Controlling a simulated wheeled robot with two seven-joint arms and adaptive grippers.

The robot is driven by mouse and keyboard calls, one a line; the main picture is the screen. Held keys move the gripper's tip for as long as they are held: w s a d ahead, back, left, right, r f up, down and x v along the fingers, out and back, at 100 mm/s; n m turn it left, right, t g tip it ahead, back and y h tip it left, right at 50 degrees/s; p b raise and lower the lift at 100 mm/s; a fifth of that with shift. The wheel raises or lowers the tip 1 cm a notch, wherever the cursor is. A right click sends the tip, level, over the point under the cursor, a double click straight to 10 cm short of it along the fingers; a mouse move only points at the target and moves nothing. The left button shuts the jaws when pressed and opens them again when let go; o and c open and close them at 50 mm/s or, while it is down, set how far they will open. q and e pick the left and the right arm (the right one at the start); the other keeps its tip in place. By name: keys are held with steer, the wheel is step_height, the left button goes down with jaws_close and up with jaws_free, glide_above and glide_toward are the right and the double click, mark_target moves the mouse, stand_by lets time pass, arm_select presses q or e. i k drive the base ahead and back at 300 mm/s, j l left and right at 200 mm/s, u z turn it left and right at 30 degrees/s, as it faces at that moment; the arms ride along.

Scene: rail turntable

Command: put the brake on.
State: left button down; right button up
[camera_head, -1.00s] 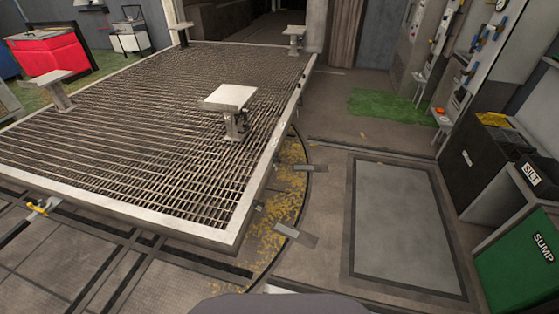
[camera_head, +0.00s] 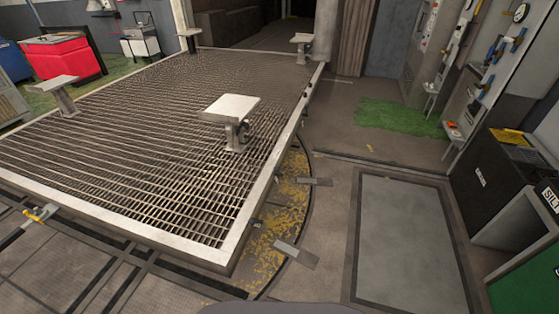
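The turntable deck (camera_head: 150,228) is a large grating in a pale frame, filling the left and middle of the head view. Small pedestals stand on it, the nearest (camera_head: 232,108) at its right part. A small yellow-handled fitting (camera_head: 38,214) sits at the deck's near left edge; I cannot tell whether it is the brake. Neither of my grippers is in view.
A yellow-speckled curved strip (camera_head: 276,232) with grey plates (camera_head: 296,252) borders the deck's right side. A grey floor panel (camera_head: 412,240) lies to the right. Open floor lies between.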

mark_target(276, 169)
steer(key=i+l, duration=0.4)
steer(key=i+l+u, duration=0.1)
steer(key=i+l, duration=0.25)
steer(key=i, duration=0.25)
